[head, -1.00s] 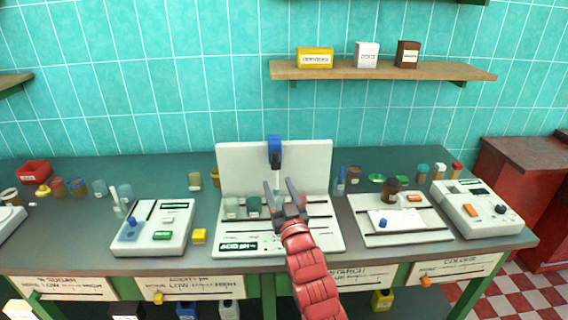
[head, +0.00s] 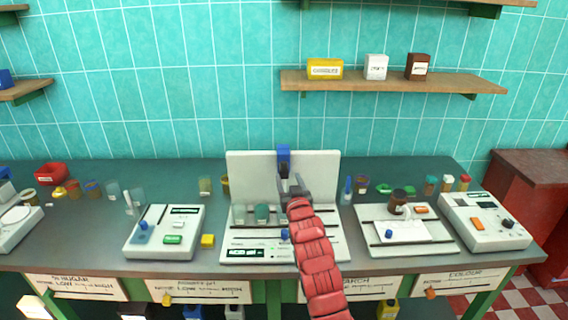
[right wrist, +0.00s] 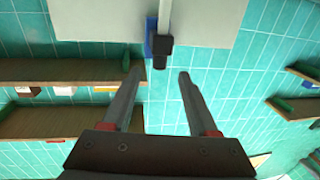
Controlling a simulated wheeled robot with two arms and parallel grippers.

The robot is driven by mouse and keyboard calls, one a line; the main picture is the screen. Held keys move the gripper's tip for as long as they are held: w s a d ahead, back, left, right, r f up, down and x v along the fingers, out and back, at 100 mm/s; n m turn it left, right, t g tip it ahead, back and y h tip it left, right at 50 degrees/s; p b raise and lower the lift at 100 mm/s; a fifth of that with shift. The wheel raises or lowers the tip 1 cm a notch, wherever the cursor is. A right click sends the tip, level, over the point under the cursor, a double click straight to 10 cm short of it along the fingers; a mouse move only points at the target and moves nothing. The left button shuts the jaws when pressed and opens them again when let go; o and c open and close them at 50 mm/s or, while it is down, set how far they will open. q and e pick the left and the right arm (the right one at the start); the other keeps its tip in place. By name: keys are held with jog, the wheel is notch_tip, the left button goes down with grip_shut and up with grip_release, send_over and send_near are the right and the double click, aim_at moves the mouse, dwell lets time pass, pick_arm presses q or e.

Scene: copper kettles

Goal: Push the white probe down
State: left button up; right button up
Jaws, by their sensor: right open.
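The acid meter is a white station with an upright back panel (head: 240,172) in the middle of the bench. A blue holder (head: 284,155) is fixed at the panel's top. The white probe (right wrist: 165,15) shows in the right wrist view as a pale rod at a black clamp (right wrist: 161,48). In the head view my gripper largely hides the probe. My right gripper (head: 291,180) is in front of the panel just below the blue holder. In the right wrist view its fingers (right wrist: 157,72) are apart and empty, with the clamp beyond their tips. My left gripper is out of view.
A green cup (head: 262,213) stands on the station's base, left of my arm. Other white testers stand left (head: 165,230) and right (head: 405,230), with small cups behind. A wall shelf (head: 390,81) holds three boxes.

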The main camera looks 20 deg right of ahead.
aim_at(285, 168)
jog(key=shift+w+d+p, duration=0.25)
jog(key=shift+w+p, duration=0.3)
jog(key=shift+w, duration=1.45)
jog(key=shift+w+d+p, duration=0.2)
jog(key=shift+w+p, duration=0.35)
jog(key=shift+w, duration=1.45)
grip_shut()
